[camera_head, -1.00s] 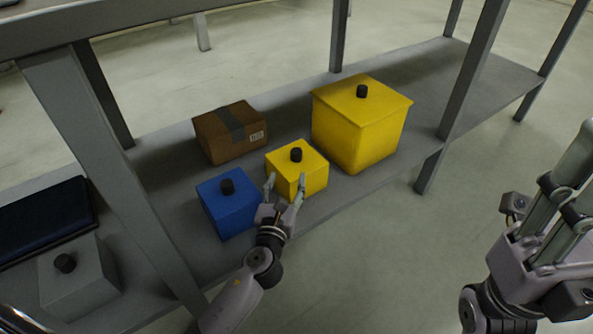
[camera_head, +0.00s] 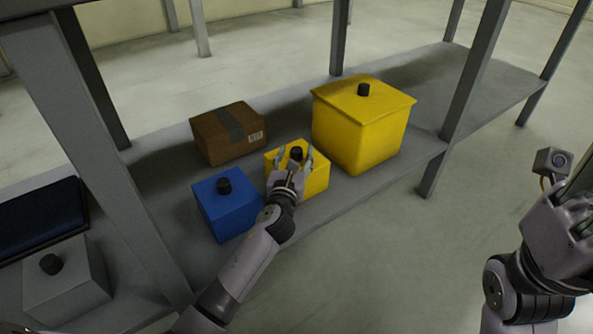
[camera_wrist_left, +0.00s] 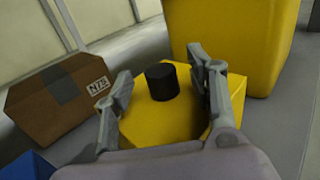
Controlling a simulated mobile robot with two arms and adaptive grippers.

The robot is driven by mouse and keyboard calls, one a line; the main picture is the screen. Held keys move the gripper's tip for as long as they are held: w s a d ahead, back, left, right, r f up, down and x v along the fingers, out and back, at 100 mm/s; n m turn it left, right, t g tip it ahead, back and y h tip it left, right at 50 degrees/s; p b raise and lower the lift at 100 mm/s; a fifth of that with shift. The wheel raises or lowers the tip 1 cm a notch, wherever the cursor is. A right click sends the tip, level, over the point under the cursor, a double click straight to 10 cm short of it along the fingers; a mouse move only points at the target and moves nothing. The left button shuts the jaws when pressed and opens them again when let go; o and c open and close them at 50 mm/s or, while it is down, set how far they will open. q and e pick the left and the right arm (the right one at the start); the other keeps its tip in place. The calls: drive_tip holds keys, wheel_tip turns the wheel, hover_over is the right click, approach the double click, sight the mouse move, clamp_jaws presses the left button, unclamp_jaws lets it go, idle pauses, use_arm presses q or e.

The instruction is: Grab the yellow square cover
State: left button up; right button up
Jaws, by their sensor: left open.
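The small yellow square cover (camera_head: 315,180) with a black knob sits on the grey shelf, between a blue box and a large yellow box. In the left wrist view the yellow cover (camera_wrist_left: 160,120) and its black knob (camera_wrist_left: 162,82) lie between the fingers. My left gripper (camera_head: 294,156) is open over the cover, its fingers apart on either side of the knob; they also show in the left wrist view (camera_wrist_left: 160,88). The front of the cover is partly hidden by the gripper. My right gripper (camera_head: 565,225) is at the right edge, away from the shelf, partly cut off.
The large yellow box (camera_head: 360,135) with a black knob stands close on the right. A blue box (camera_head: 226,208) is on the left, a brown carton (camera_head: 228,133) behind. A grey box (camera_head: 65,285) is at far left. Shelf posts (camera_head: 478,75) flank the bay.

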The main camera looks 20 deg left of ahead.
use_arm(q)
drive_tip(key=shift+c, duration=0.2)
clamp_jaws()
idle(0.4)
idle(0.3)
